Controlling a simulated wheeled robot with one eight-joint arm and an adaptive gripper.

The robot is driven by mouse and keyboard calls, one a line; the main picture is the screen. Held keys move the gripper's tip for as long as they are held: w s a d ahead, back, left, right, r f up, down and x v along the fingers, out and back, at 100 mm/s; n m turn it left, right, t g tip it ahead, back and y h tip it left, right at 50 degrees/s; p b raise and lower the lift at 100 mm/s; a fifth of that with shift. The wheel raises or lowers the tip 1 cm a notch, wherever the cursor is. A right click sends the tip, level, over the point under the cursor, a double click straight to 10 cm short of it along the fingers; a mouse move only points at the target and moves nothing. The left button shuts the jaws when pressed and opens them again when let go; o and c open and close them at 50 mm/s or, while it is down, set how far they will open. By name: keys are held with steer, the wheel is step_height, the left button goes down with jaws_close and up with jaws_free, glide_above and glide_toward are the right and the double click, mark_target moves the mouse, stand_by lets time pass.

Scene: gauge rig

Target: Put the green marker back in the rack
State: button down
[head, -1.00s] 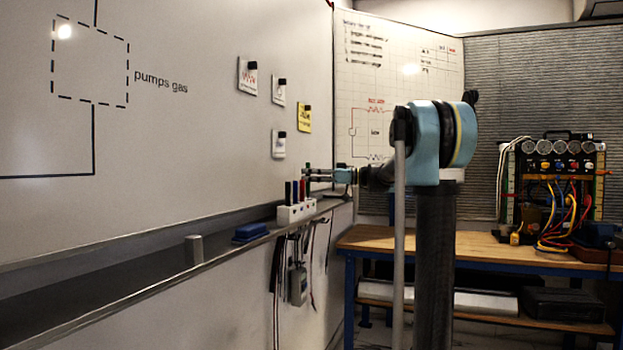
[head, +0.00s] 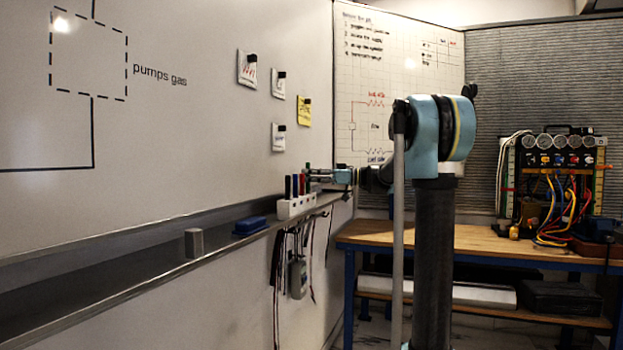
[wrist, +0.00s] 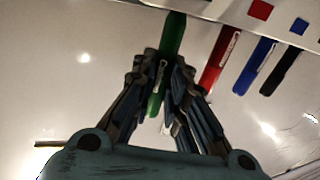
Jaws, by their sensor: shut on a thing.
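My gripper (head: 312,175) is shut on the green marker (wrist: 174,34), which stands between the fingertips in the wrist view (wrist: 163,78). In the head view the marker's top (head: 308,167) just shows at the fingertips. The white rack (head: 290,210) sits on the board's ledge, and the gripper is over its right end. Black, blue and red markers stand upright in the rack; the red marker (wrist: 219,60) is nearest the green one. I cannot tell whether the green marker's lower end is inside a rack hole.
A blue eraser (head: 250,226) and a grey cylinder (head: 194,243) are on the ledge (head: 130,262) left of the rack. Cables and a small grey box (head: 297,278) hang below it. A workbench (head: 470,245) with a gauge rig (head: 556,165) stands at the right.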

steer(key=shift+f, duration=0.6)
steer(key=c, duration=1.5)
jaws_free()
steer(key=shift+o, duration=0.4)
steer(key=o, duration=0.5)
steer(key=shift+c, duration=0.2)
steer(key=shift+w, duration=0.1)
steer(key=shift+r, duration=5.05)
